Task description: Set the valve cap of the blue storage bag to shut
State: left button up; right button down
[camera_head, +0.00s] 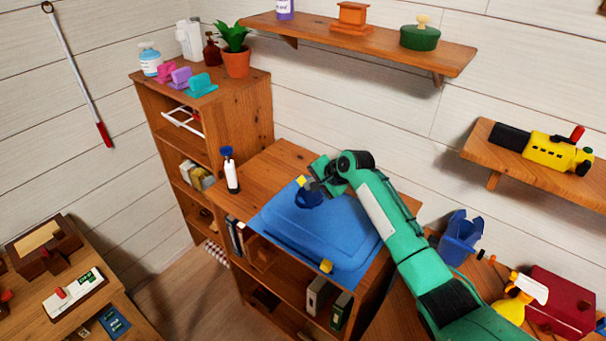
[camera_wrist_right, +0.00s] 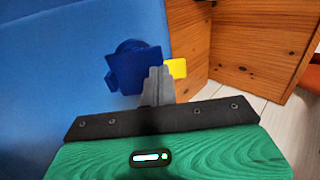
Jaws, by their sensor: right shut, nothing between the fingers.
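The blue storage bag (camera_head: 335,235) lies flat on top of the low wooden cabinet. It also fills the left of the right wrist view (camera_wrist_right: 50,90). Its darker blue valve cap (camera_head: 308,198) is near the bag's back edge, and it shows in the wrist view too (camera_wrist_right: 125,70). I cannot tell whether the cap is open or shut. My right gripper (camera_head: 325,180) is shut and empty, its fingertips (camera_wrist_right: 158,75) right at the cap and partly hiding it. Contact is unclear. A yellow piece (camera_wrist_right: 177,68) shows just beside the fingertips. My left gripper is not in view.
A white bottle with a blue top (camera_head: 231,172) stands on the cabinet left of the bag. A yellow piece (camera_head: 326,266) sits at the bag's front edge. A wall shelf (camera_head: 370,45) hangs above. A blue bin (camera_head: 460,238) stands at the right.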

jog(key=shift+w+a+f+p, duration=0.2)
jog(key=shift+w+a+p, duration=0.1)
jog(key=shift+a, duration=0.3)
jog(key=shift+w+a+f, duration=0.15)
jog(key=shift+a+f, duration=0.05)
jog(key=shift+w+a+f, duration=0.15)
jog(key=shift+w+f, duration=0.05)
jog(key=shift+f, duration=0.2)
jog(key=shift+w+a+f+b, duration=0.25)
jog(key=shift+a+f+b, duration=0.05)
jog(key=shift+a+f, duration=0.1)
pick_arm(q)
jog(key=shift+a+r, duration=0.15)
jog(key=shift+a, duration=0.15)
pick_arm(e)
jog(key=shift+w+a+f, duration=0.2)
jog(key=shift+a+f, duration=0.05)
jog(key=shift+f, duration=0.3)
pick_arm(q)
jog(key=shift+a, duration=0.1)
pick_arm(e)
jog(key=shift+w+a+f, duration=0.1)
jog(key=shift+a+f, duration=0.05)
jog(key=shift+f, duration=0.05)
pick_arm(q)
jog(key=shift+b, duration=0.3)
